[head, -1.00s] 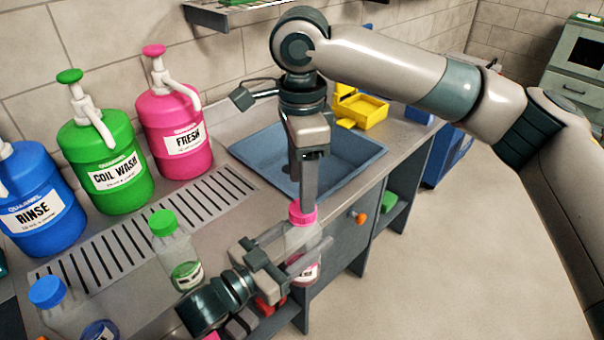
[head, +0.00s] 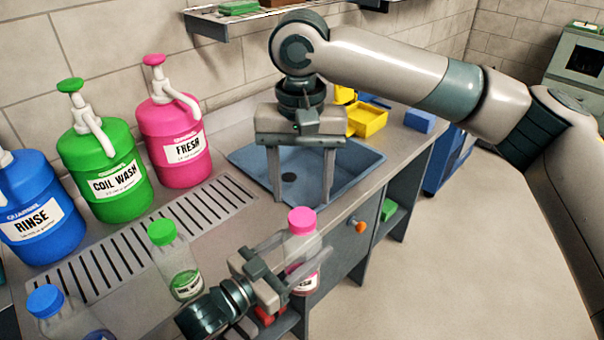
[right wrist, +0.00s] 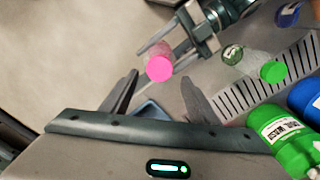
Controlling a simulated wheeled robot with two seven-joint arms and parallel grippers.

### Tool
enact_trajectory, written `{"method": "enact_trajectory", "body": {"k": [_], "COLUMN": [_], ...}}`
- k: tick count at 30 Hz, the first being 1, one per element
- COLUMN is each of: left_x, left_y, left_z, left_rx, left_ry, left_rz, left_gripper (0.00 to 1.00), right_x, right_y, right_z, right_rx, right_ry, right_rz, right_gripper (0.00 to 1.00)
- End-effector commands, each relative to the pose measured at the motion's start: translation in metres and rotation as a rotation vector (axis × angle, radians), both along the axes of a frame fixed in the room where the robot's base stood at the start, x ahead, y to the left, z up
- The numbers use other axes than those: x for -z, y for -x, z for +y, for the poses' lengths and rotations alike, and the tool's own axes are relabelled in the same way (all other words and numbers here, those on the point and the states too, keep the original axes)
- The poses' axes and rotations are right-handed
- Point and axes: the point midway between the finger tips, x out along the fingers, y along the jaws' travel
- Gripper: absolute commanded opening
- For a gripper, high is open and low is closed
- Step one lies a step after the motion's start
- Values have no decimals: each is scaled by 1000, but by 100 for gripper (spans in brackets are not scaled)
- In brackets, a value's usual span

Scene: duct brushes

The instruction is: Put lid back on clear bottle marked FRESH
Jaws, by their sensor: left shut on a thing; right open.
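A clear bottle (head: 303,248) with a pink lid (head: 302,220) on its top stands upright, held in front of the counter. Its label is partly hidden by fingers and cannot be read. My left gripper (head: 300,262) is shut around the bottle's body. The pink lid also shows in the right wrist view (right wrist: 159,68), seated over the bottle's mouth; how tightly cannot be told. My right gripper (head: 304,190) is open and empty, with its fingers spread above and behind the lid, apart from it.
A clear green-capped bottle (head: 178,262) and a blue-capped one (head: 62,312) stand on the counter. Pink FRESH (head: 172,130), green COIL WASH (head: 105,175) and blue RINSE (head: 38,215) jugs stand behind the drain grille. The sink (head: 350,190) lies behind my right gripper.

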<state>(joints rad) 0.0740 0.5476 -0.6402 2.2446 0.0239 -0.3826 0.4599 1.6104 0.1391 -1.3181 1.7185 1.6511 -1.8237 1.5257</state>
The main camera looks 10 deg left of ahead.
Motion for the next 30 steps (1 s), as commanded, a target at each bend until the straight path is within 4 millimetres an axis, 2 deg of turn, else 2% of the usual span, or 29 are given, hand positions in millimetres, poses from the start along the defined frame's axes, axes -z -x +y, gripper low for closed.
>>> {"method": "enact_trajectory", "body": {"k": [30], "left_x": [0], "left_y": [0], "left_z": [0], "left_rx": [0], "left_ry": [1], "left_rz": [-1], "left_gripper": [0], "right_x": [-11], "right_y": [-1], "right_z": [-1], "right_rx": [-1548], "right_ry": [-1], "right_rz": [6], "right_gripper": [55]}}
